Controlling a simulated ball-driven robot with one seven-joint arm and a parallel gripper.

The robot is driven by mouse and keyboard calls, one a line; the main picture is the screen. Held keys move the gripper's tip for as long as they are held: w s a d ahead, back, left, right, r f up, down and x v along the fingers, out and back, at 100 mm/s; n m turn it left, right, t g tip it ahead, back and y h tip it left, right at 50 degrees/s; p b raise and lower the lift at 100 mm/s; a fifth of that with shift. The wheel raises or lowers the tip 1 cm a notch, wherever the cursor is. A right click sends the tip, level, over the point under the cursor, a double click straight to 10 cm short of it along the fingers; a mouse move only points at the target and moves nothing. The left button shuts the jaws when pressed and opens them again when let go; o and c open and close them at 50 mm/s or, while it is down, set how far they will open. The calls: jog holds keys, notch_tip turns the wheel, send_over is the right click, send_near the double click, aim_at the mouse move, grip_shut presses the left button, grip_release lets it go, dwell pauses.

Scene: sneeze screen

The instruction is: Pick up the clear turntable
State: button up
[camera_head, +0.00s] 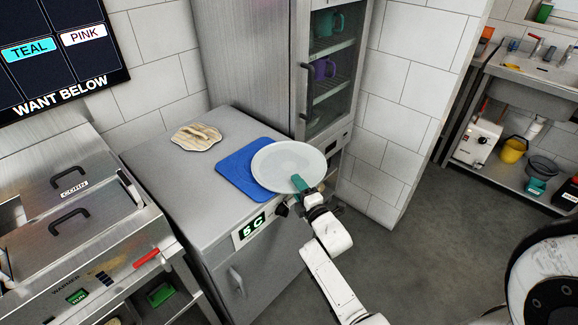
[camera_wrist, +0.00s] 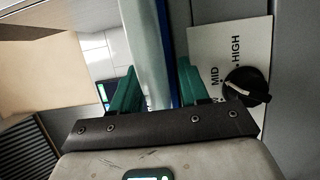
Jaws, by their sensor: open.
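The clear turntable (camera_head: 285,160) is a pale, translucent round disc. It lies partly over the blue mat (camera_head: 236,172) on the grey cabinet top, and its right side reaches out past the mat. My gripper (camera_head: 299,182) has teal fingers and is at the disc's near right edge. In the wrist view the open fingers (camera_wrist: 156,72) stand on either side of a pale upright band, which looks like the turntable (camera_wrist: 142,35) edge-on. A thin blue strip, likely the mat (camera_wrist: 170,50), runs beside it. I cannot tell whether either finger touches the disc.
A tall glass-door cabinet (camera_head: 250,60) stands close behind the turntable. A control knob (camera_wrist: 247,86) on a MID/HIGH panel is close to the right finger. Open floor (camera_head: 420,240) lies to the right.

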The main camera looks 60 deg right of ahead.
jog(key=shift+c, duration=0.2)
grip_shut()
dwell(0.4)
jog(key=shift+r, duration=0.15)
